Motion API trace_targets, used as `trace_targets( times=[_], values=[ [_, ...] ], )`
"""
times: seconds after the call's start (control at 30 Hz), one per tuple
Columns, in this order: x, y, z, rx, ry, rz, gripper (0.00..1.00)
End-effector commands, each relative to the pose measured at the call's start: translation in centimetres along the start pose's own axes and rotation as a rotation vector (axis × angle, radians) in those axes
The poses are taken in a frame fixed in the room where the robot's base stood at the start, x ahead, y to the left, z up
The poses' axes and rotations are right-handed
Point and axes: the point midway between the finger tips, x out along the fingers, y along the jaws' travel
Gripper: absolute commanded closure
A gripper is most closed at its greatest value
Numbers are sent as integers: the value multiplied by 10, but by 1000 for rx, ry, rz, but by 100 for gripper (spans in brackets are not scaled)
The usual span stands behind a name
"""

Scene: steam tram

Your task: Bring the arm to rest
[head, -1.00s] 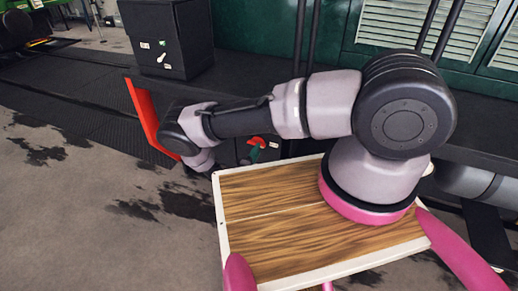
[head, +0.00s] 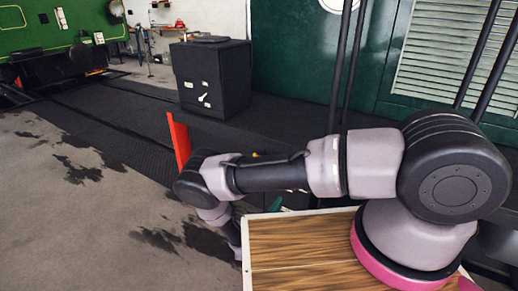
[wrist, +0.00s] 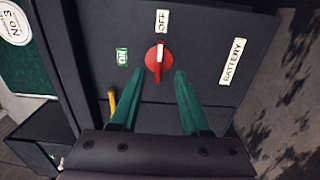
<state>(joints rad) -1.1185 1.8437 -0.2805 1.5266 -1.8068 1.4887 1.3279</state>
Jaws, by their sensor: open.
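My arm reaches left from its pink-ringed base in the head view, bent down at the far end. My gripper (wrist: 157,76) shows in the wrist view with two green fingers apart and nothing held between them. Just beyond the fingertips is a red rotary knob (wrist: 158,62) on a dark panel (wrist: 200,50). The knob's white mark points towards the OFF label (wrist: 162,20). An ON label (wrist: 122,57) is to its left and a BATTERY label (wrist: 232,62) to its right. In the head view the gripper is mostly hidden behind my arm and the wooden board.
A wooden board (head: 290,245) with a pale rim lies under my arm's base. A black box (head: 212,80) stands on the dark ledge behind my arm. A red upright edge (head: 179,140) is close to my elbow. Open stained floor (head: 80,215) lies left.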

Motion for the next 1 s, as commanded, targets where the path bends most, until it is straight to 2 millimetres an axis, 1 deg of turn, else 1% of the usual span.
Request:
trace_targets(
  times=[0.07,0.17,0.27,0.3,0.43,0.57,0.6,0.67,0.7,0.77,0.8,1.0],
  values=[
    [2,8,-4,9,-24,-5,54],
    [6,30,-10,28,-100,-25,54],
    [13,66,-16,56,-221,-63,54],
    [16,81,-18,68,-276,-84,54],
    [26,134,-18,113,-443,-163,54],
    [33,185,-13,163,-595,-258,54],
    [35,201,-11,180,-637,-290,54],
    [38,224,-7,209,-696,-340,54],
    [39,240,-4,229,-735,-374,54],
    [40,263,1,261,-785,-429,54],
    [41,278,5,282,-818,-465,54],
    [40,352,27,412,-942,-656,54]
  ],
)
